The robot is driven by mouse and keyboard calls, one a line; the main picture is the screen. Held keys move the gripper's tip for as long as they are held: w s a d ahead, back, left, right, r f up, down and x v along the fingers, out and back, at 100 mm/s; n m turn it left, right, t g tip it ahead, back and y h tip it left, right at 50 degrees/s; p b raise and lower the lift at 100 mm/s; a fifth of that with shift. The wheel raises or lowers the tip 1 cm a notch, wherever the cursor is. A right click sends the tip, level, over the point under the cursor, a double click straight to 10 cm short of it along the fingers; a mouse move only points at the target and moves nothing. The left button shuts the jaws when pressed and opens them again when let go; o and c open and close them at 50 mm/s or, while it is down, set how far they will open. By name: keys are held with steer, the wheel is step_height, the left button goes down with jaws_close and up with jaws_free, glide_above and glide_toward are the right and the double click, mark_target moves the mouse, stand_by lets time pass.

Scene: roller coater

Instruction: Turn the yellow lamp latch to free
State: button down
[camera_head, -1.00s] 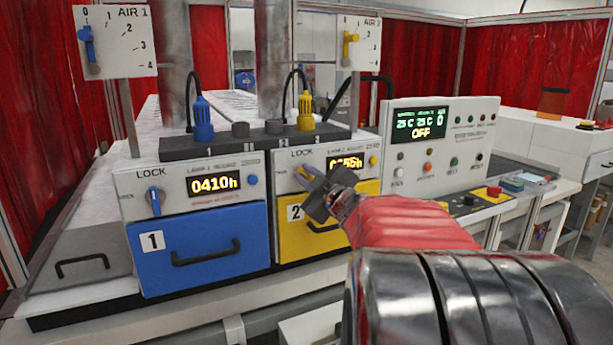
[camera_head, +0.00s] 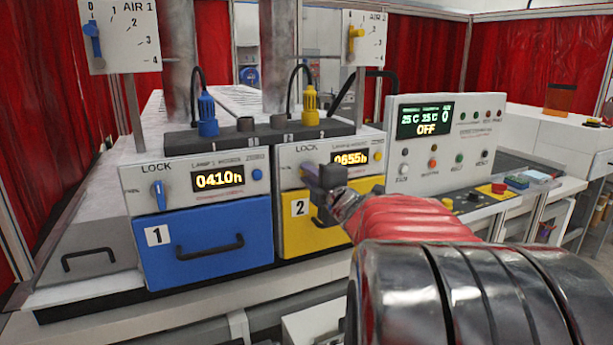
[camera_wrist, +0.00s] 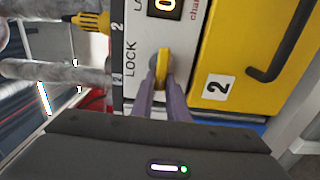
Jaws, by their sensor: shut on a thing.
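The yellow lamp latch (camera_wrist: 163,65) is below the word LOCK on the white panel of lamp 2. In the wrist view, the two purple-grey fingers of my gripper (camera_wrist: 161,84) close on it from both sides. In the head view, my gripper (camera_head: 308,172) is at the latch's place on the panel above the yellow drawer (camera_head: 309,233). There, my fingers and wrist hide most of the latch. The latch sticks out toward the wrist camera, so its exact angle is hard to tell.
The blue latch (camera_head: 157,195) is on the lamp 1 panel, above the blue drawer (camera_head: 205,242). The lamp 2 display (camera_head: 350,159) is right of my fingers. A yellow plug (camera_head: 310,104) with a cable stands above. The control box (camera_head: 445,150) is to the right.

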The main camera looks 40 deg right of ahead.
steer(key=shift+d+f, duration=0.2)
steer(key=shift+f, duration=0.1)
steer(key=c, duration=1.9)
jaws_free()
steer(key=shift+c, duration=0.2)
steer(key=shift+o, duration=1.1)
steer(key=shift+r, duration=0.15)
steer(key=shift+a, duration=0.1)
steer(key=v, duration=1.4)
steer(key=shift+w, duration=0.15)
